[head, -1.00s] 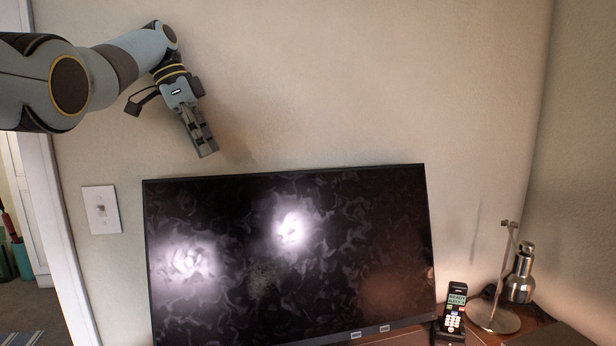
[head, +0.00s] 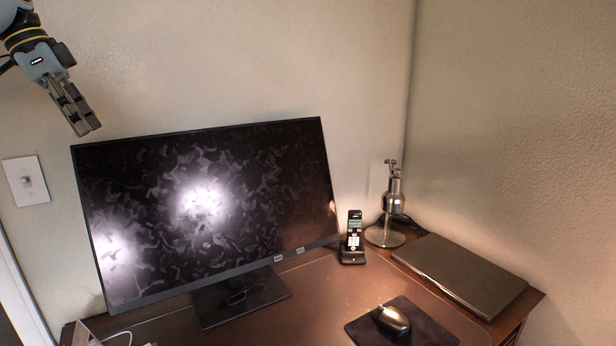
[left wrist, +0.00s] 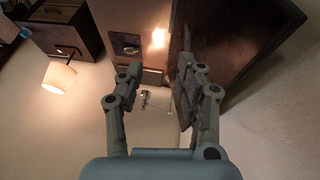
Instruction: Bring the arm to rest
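My left gripper (head: 84,122) is at the top left of the head view, in front of the wall and above the monitor's upper left corner. Its fingers point down and to the right, and most of the arm behind it is out of frame. In the left wrist view, the two fingers of the left gripper (left wrist: 160,68) stand apart with a gap between them. Nothing is held between them. My right gripper shows in neither view.
A large monitor (head: 270,200) stands on the desk (head: 335,290). Right of it are a phone (head: 353,240), a metal lamp (head: 393,203), a closed laptop (head: 460,272) and a mouse (head: 391,320) on a dark pad (head: 425,325). A light switch (head: 26,181) is on the wall.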

